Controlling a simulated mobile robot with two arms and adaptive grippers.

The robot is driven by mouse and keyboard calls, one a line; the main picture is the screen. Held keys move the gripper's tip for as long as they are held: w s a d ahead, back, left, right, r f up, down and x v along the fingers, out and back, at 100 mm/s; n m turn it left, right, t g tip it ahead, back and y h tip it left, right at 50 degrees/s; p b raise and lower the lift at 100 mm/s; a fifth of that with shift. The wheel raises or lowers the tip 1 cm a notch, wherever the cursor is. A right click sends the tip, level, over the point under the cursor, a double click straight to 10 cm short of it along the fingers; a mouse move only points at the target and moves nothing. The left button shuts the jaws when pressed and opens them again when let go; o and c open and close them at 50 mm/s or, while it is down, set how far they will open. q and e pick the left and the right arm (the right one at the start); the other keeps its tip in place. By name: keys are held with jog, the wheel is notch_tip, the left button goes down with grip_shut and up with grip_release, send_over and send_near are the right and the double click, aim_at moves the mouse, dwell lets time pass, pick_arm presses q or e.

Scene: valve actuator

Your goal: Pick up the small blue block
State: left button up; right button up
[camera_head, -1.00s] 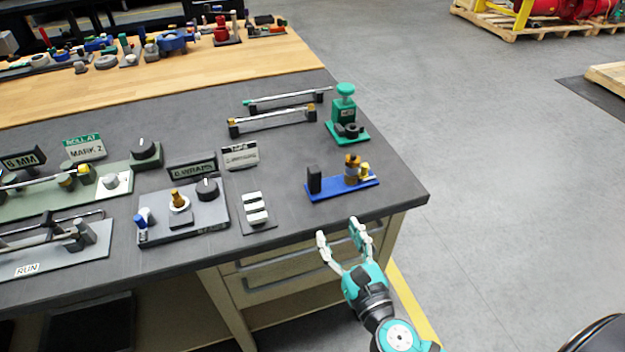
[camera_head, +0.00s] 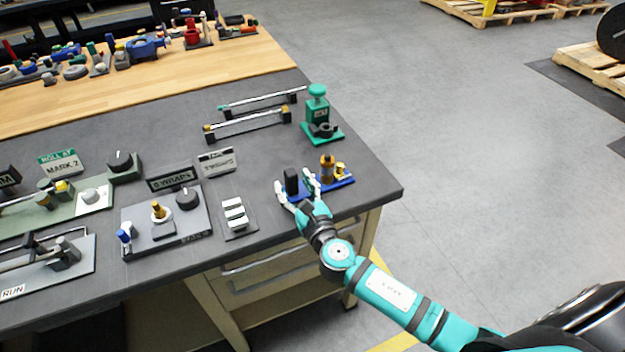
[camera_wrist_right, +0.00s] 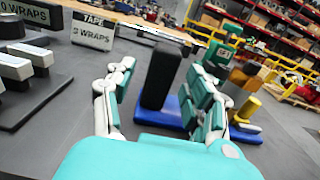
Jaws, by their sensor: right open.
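A small blue base (camera_head: 340,186) sits near the front right corner of the dark bench top. It carries an upright black block (camera_head: 291,180) at its left end and brass-coloured parts (camera_head: 327,169) at its right. My right gripper (camera_head: 294,186) is open at the front of the base, its fingers at the black block's sides. In the right wrist view the black block (camera_wrist_right: 161,75) stands between the open fingers (camera_wrist_right: 160,85), and the blue base (camera_wrist_right: 160,117) shows beneath it. I cannot tell whether the fingers touch the block. My left gripper is out of view.
A green press-like device (camera_head: 317,112) stands behind the base. Two bar fixtures (camera_head: 248,124) lie further left. A white-block strip (camera_head: 235,214) and a grey knob panel (camera_head: 140,232) are left of the gripper. Bare bench top lies between the fixtures and base.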

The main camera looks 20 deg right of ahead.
jog(key=shift+w+a, duration=0.1)
jog(key=shift+w, duration=0.95)
jog(key=shift+s, duration=0.1)
grip_shut()
